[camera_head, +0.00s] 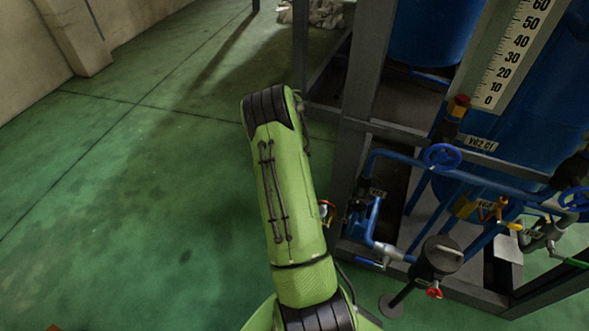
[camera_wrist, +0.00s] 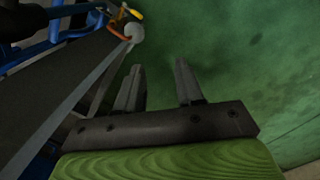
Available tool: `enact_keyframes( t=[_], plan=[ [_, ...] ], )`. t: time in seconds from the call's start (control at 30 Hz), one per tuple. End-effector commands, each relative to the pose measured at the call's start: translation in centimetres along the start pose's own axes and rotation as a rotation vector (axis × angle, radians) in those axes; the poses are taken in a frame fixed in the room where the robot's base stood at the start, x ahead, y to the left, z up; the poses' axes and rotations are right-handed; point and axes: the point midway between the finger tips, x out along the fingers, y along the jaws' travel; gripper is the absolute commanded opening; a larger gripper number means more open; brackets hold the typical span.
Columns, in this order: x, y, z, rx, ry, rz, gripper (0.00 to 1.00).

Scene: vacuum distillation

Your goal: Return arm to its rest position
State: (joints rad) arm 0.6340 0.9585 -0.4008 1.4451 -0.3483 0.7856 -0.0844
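My green arm (camera_head: 290,190) shows in the head view, reaching up from the bottom middle and bent at its black joint near the frame's blue equipment. My gripper is hidden in the head view. In the wrist view, my gripper (camera_wrist: 160,88) has its two dark fingers apart, with nothing between them but green floor. It is open and empty. Blue pipes (camera_wrist: 60,25) and a grey frame beam (camera_wrist: 75,85) lie to its left, apart from the fingers as far as I can tell.
A grey steel frame (camera_head: 361,75) with blue tanks (camera_head: 535,105), a white level scale (camera_head: 515,45), blue pipes and valve wheels (camera_head: 442,157) stands to the right of my arm. A round-topped grey fitting (camera_head: 440,254) stands at lower right. Green floor (camera_head: 120,200) on the left is clear.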

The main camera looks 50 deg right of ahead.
Motion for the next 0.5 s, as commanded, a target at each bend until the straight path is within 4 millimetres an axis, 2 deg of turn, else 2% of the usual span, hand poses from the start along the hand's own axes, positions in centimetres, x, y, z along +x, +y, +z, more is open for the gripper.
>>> enact_keyframes(
  t=[0.17, 0.5],
  plan=[
    [-1.46, -0.73, -0.29, -0.159, -0.005, 0.016, 0.37],
    [-1.53, -0.75, -0.28, -0.17, -0.006, 0.016, 0.37]
  ],
)
